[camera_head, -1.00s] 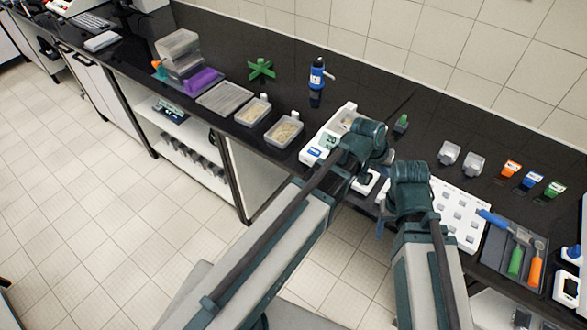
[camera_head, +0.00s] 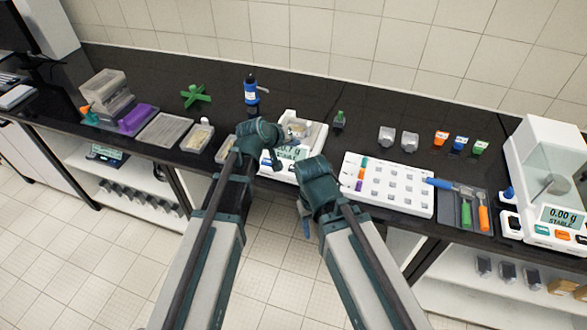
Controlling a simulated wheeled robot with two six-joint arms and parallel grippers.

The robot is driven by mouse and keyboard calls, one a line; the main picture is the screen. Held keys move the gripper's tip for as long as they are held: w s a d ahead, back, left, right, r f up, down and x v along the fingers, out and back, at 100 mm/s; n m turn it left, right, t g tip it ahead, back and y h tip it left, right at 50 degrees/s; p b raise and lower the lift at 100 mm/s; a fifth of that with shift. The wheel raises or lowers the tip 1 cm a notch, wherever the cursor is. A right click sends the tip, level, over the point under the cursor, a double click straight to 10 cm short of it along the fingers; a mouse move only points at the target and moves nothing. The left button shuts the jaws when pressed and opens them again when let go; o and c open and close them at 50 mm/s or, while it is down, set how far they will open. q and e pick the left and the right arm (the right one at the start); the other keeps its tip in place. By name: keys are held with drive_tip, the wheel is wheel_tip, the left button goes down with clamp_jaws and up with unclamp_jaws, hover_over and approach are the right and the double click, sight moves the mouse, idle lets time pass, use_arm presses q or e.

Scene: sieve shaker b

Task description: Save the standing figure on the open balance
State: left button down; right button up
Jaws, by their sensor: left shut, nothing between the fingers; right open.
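The open balance (camera_head: 315,133) is white and stands on the black bench in the middle of the view. A round pan (camera_head: 297,127) shows on its top, and its lit display (camera_head: 292,153) shows dark digits, too partly hidden to read fully. My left gripper (camera_head: 273,162) is shut and empty, at the front left of the balance. My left wrist covers part of the balance's left side. My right gripper (camera_head: 307,229) is open, lower down in front of the bench edge, and mostly hidden by its own wrist.
A white tray of small pots (camera_head: 385,187) lies right of the open balance. An enclosed balance (camera_head: 548,175) at far right shows 0.00 g. A blue bottle (camera_head: 251,90) and green cross stand behind.

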sight(294, 171)
use_arm(q)
drive_tip(key=shift+f+b, duration=4.35)
drive_tip(key=shift+f, duration=0.1)
drive_tip(key=shift+f, duration=0.1)
drive_tip(key=shift+f+b, duration=0.25)
drive_tip(key=shift+b, duration=0.15)
drive_tip(key=shift+f+b, duration=0.45)
drive_tip(key=shift+f, duration=0.05)
drive_tip(key=shift+r, duration=0.2)
drive_tip(key=shift+r+p, duration=0.75)
drive_tip(key=shift+p, duration=0.2)
wheel_tip(294, 171, up, 5)
drive_tip(key=p, duration=0.5)
